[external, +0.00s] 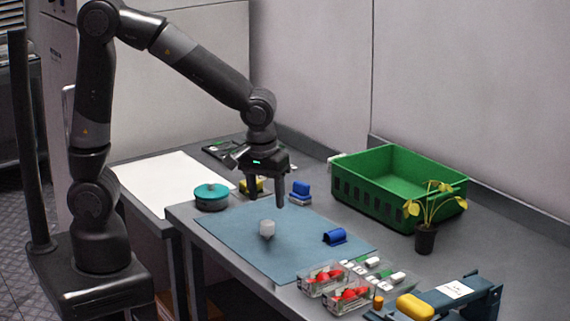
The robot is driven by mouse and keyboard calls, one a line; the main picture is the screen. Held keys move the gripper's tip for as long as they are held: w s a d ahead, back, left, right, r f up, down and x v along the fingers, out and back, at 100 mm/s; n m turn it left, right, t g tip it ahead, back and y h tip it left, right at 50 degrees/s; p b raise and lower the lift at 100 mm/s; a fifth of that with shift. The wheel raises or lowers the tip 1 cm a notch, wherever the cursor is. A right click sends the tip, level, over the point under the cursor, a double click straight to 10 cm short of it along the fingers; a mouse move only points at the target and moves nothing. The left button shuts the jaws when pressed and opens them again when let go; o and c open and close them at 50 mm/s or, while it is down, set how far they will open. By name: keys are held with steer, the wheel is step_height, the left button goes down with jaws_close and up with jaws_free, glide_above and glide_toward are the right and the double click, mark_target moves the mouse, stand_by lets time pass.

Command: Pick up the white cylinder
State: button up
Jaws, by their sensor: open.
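The white cylinder (267,228) is small and stands on the blue-grey mat (296,260) in the external view, near the mat's middle. My gripper (266,196) hangs above and slightly behind it, fingers pointing down. The gripper is open and empty, with a visible gap between the fingers. It appears apart from the cylinder; the exact height above the mat is hard to judge from this single view.
A blue block (334,237) lies on the mat to the right. Clear boxes with red berries (350,294) stand at the front. A green crate (378,212) and a potted plant (426,238) are at the right. A teal-lidded round container (211,196) is at the left.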

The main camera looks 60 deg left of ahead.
mark_target(266, 225)
steer(key=f, duration=0.8)
steer(key=shift+w+a+f, duration=0.2)
steer(key=shift+c, duration=0.5)
steer(key=c, duration=1)
steer(key=shift+r, duration=0.1)
